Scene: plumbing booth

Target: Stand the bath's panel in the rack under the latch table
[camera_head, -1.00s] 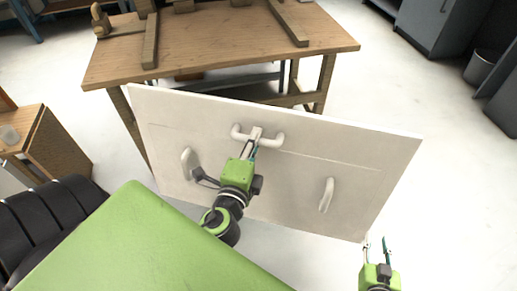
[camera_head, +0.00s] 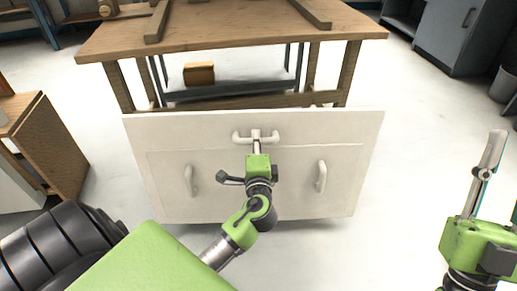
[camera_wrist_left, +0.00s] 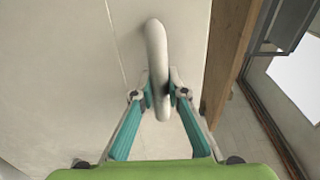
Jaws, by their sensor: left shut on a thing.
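The bath's panel (camera_head: 215,185) is a white board with one top handle (camera_head: 243,138) and two side handles. It is upright in front of the table and roughly square to it. My left gripper (camera_head: 256,138) is shut on the top handle. In the left wrist view the fingers (camera_wrist_left: 161,97) close around the white handle (camera_wrist_left: 155,45). The latch table (camera_head: 230,30) is wooden and stands behind the panel. The dark grey rack (camera_head: 235,90) shows under it, its lower part hidden by the panel. My right gripper (camera_head: 484,165) is empty at the right, seen side-on.
A wooden block (camera_head: 198,73) sits under the table by the rack. Wooden bars lie on the tabletop. A wooden cabinet (camera_head: 55,150) stands at the left and a grey cabinet (camera_head: 440,35) at the back right. The floor right of the panel is clear.

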